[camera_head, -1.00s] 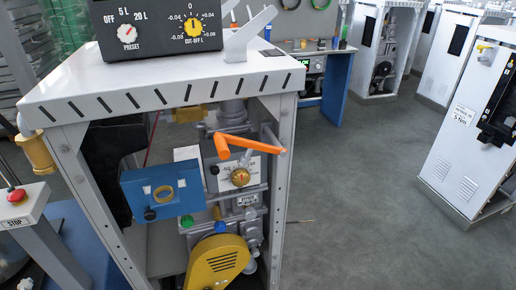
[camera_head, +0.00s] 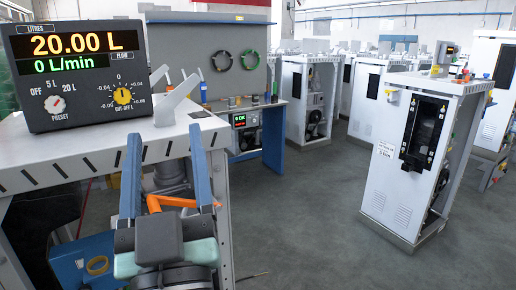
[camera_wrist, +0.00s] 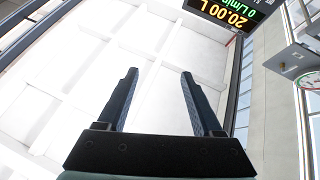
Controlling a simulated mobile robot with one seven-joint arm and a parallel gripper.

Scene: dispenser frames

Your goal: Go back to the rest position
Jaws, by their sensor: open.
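My gripper (camera_head: 165,136) is raised in front of the dispenser frame in the head view, its two blue fingers pointing up. The fingers are apart with nothing held between them. In the wrist view my gripper (camera_wrist: 159,74) is also open and empty, with white ceiling or wall panels behind it. An orange lever (camera_head: 170,202) on the dispenser shows behind and between the fingers. The gripper hides much of the dispenser's inside.
A meter box (camera_head: 85,75) reading 20.00 L and 0 L/min stands on the white dispenser top (camera_head: 60,155) at left. A blue bench (camera_head: 272,138) stands behind. A white cabinet (camera_head: 395,180) stands at right. The grey floor (camera_head: 310,215) between is clear.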

